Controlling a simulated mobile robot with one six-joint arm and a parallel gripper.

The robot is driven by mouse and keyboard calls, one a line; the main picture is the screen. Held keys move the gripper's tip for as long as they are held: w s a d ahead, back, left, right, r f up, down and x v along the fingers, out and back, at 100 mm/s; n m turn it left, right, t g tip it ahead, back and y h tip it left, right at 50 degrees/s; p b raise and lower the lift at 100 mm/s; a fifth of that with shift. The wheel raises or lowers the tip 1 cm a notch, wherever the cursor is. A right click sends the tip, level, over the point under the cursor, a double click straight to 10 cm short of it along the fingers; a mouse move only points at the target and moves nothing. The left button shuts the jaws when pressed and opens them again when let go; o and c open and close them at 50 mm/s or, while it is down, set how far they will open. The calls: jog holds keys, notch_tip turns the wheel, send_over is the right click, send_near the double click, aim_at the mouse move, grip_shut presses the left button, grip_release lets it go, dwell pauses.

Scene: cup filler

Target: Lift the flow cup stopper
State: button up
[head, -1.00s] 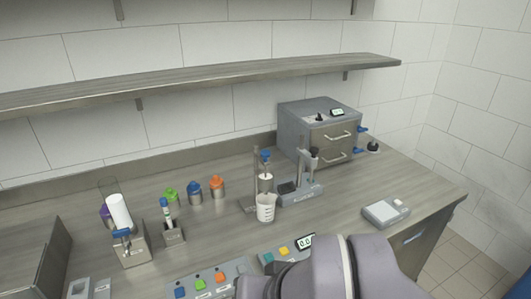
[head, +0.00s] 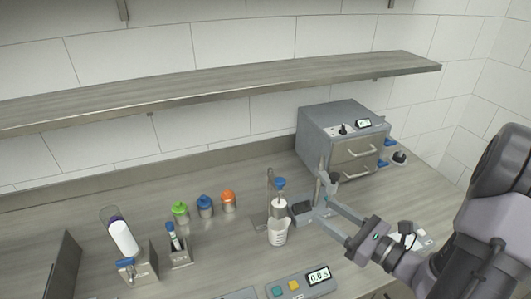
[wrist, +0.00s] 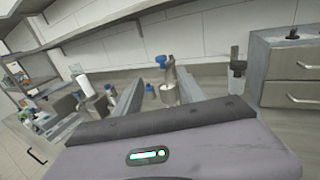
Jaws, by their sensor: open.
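The flow cup stopper is a blue knob (head: 280,184) standing on top of the pale flow cup (head: 279,206), held by a stand. A white beaker (head: 278,233) is beneath the cup. In the head view, my gripper (head: 318,207) comes from the right with its two fingers spread and empty. Its fingertips are right of the cup and apart from the stopper.
A grey two-drawer cabinet (head: 343,140) is at the back right. Lidded pots (head: 205,207) stand left of the cup. A control box with a display (head: 298,284) is in front.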

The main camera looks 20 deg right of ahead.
aim_at(284, 183)
jog(key=b+x, duration=0.1)
jog(key=x, duration=1.6)
grip_shut()
dwell(0.7)
